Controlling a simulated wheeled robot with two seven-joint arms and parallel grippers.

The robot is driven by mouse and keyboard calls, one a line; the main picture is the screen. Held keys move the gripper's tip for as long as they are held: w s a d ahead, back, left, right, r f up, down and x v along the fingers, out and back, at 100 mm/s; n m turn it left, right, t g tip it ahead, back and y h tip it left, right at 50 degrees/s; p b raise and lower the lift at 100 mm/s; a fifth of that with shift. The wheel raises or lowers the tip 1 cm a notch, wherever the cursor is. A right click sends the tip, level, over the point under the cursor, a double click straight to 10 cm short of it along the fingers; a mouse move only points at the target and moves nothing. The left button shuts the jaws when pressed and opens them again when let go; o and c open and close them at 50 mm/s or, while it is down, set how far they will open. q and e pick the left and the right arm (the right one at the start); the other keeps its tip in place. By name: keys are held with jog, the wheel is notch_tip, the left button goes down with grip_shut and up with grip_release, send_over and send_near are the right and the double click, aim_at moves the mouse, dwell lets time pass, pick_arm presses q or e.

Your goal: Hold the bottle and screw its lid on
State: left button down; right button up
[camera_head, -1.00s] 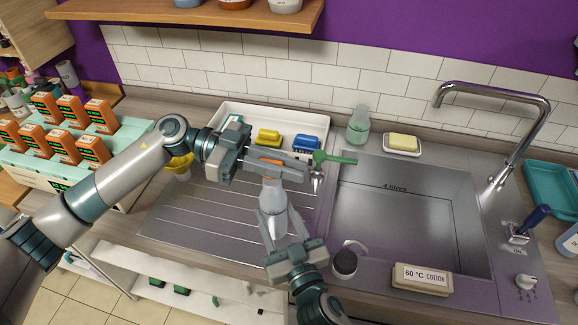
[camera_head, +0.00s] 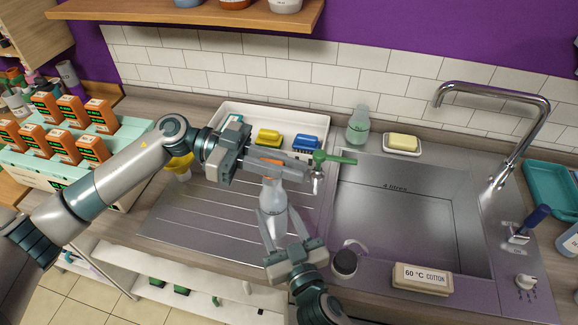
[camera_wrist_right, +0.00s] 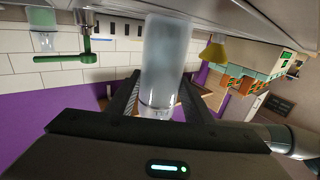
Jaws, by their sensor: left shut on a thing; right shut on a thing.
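The clear, pale bottle (camera_head: 273,198) stands upright over the ribbed draining board; it also shows in the right wrist view (camera_wrist_right: 165,65). My right gripper (camera_head: 272,222) is shut on the bottle's body from the front, with one finger on each side. An orange lid (camera_head: 270,161) shows at the top of the bottle, partly covered by the jaws of my left gripper (camera_head: 279,163). My left gripper is shut on the lid from the left. The seam between lid and bottle neck is hidden, so I cannot tell how they meet.
The sink basin (camera_head: 400,220) and tall tap (camera_head: 500,92) are to the right.

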pick_arm(q)
jog(key=shift+f, duration=1.15)
jog(key=shift+g, duration=0.3)
jog(key=shift+s+a+m+g+y, duration=0.1)
jog(key=shift+s+m+g+y, duration=0.1)
jog(key=shift+m+g+y, duration=0.5)
jog(key=shift+s+a+m+g+y, duration=0.1)
jog(key=shift+s+m+g+y, duration=0.15)
jog(key=shift+m+g, duration=0.7)
jog(key=shift+g, duration=0.35)
jog(key=m+g+y, duration=0.2)
jog(key=m+y, duration=0.1)
jog(key=shift+s+a+g, duration=0.35)
jog(key=shift+g, duration=0.05)
jog(key=shift+m, duration=0.25)
jog(key=shift+s+a+m+g+y, duration=0.2)
jog(key=shift+m+g+y, duration=0.45)
jog(key=shift+y, duration=0.35)
jog(key=shift+s+a+m+g+y, duration=0.1)
jog(key=shift+a+m+g+y, duration=0.1)
jog(key=shift+m+g+y, duration=0.5)
